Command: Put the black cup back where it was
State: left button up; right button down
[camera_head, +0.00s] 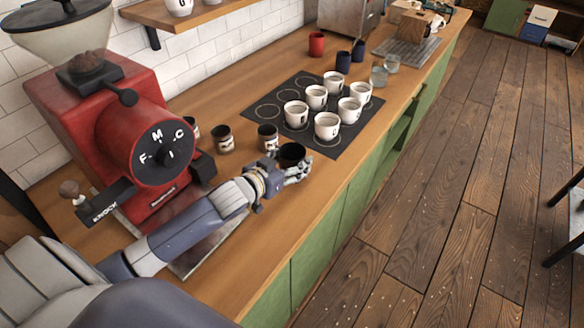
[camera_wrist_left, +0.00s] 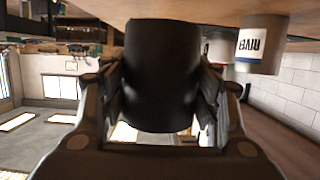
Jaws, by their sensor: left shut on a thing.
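The black cup (camera_head: 291,154) is at my left gripper (camera_head: 296,170), near the front of the wooden counter. In the left wrist view the black cup (camera_wrist_left: 160,75) fills the space between the two fingers of my left gripper (camera_wrist_left: 160,110), which is shut on it. In the head view the gripper hides part of the cup's lower side. I cannot tell whether the cup touches the counter. My right gripper is not in view.
A black mat (camera_head: 345,140) with ring marks and several white cups lies just beyond the gripper. Two labelled tins (camera_head: 224,139) (camera_head: 267,137) stand to the left. A red grinder (camera_head: 130,130) stands at the left. Bare counter (camera_head: 318,178) lies right of the gripper.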

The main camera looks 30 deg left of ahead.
pick_arm(q)
jog(key=shift+f+p, duration=0.3)
jog(key=shift+f, duration=1.45)
jog(key=o, duration=1.1)
jog(key=shift+s, duration=0.1)
jog(key=b+v, duration=0.1)
jog(key=v, duration=1.1)
